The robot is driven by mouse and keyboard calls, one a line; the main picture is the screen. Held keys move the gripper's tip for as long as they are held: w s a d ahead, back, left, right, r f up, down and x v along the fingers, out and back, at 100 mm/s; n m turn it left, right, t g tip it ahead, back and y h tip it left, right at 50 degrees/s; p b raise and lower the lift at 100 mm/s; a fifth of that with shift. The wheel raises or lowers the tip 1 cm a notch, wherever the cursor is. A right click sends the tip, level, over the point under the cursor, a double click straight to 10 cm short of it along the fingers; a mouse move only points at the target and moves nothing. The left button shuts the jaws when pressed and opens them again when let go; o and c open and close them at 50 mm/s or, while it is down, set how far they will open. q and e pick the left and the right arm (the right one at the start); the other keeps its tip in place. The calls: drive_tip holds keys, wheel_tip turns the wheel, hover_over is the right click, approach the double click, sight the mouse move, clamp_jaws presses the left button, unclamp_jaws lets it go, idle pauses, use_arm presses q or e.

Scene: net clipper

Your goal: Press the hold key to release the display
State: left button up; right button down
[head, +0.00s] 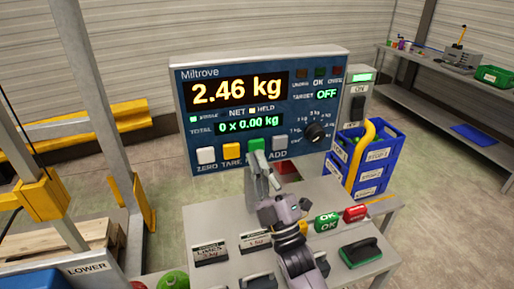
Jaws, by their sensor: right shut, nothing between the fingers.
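The Miltrove scale panel (188,120) stands upright at the middle. In the key row are a white ZERO key (206,155), a yellow TARE key (231,151), a green key (256,144) and a grey ADD key (279,143). The green key's label is hidden behind my right gripper (256,158). That gripper is shut and empty, its fingertips just below and in front of the green key. I cannot tell whether they touch it. My left gripper is not in view.
Below the panel, a grey table (222,213) carries labelled blocks (255,240), green and red OK stamps (327,221) and a green-topped pad (360,251). Blue bins (372,160) stand right of the panel. A yellow-and-grey frame (140,200) stands at the left.

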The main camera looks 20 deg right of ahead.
drive_tip(key=shift+w, duration=0.1)
drive_tip(key=shift+w, duration=0.35)
drive_tip(key=shift+w+b, duration=0.35)
idle(0.8)
idle(0.3)
drive_tip(key=shift+s, duration=0.85)
drive_tip(key=s+p, duration=0.1)
drive_tip(key=s, duration=0.4)
drive_tip(key=shift+p, duration=0.3)
drive_tip(key=shift+d+f, duration=0.1)
